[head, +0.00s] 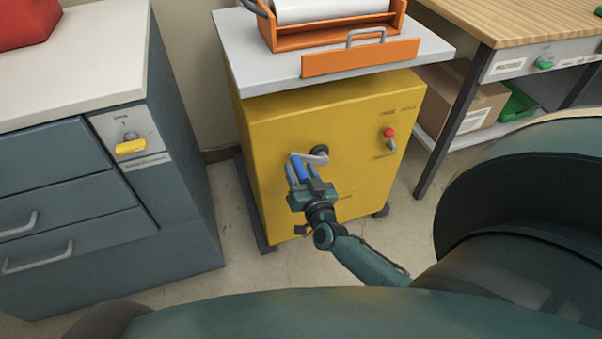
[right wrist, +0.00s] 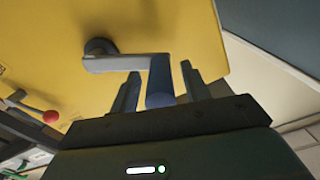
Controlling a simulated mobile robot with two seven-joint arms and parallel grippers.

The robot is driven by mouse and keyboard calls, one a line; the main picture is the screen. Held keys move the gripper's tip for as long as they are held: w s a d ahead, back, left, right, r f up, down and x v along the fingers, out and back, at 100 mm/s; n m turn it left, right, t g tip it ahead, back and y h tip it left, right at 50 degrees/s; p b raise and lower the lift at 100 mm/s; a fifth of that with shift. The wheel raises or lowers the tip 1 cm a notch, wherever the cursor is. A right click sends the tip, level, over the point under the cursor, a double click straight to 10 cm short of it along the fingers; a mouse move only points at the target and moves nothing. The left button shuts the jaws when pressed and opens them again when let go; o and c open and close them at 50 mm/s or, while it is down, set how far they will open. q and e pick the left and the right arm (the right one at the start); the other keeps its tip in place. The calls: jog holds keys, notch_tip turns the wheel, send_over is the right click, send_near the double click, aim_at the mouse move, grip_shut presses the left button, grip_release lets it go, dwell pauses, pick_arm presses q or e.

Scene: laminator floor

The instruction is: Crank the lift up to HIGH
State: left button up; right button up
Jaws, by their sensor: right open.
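The yellow lift cabinet (head: 365,150) stands on the floor with a grey top plate (head: 232,52). A grey crank arm (head: 318,157) comes out of a dark hub on its front and ends in a blue handle (head: 299,168). My right gripper (head: 304,177) is at the handle. In the right wrist view the blue handle (right wrist: 159,82) stands between the two open fingers of my right gripper (right wrist: 158,85), with gaps visible at both sides. The crank arm points left from the hub in the head view. My left gripper is not in view.
An orange laminator (head: 330,35) sits on the lift top. A red knob (head: 388,132) is on the cabinet's right front. A grey drawer unit (head: 70,190) stands left, and a wooden-topped bench (head: 520,20) with a cardboard box (head: 462,98) below stands right.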

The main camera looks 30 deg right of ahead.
grip_shut()
dwell(0.6)
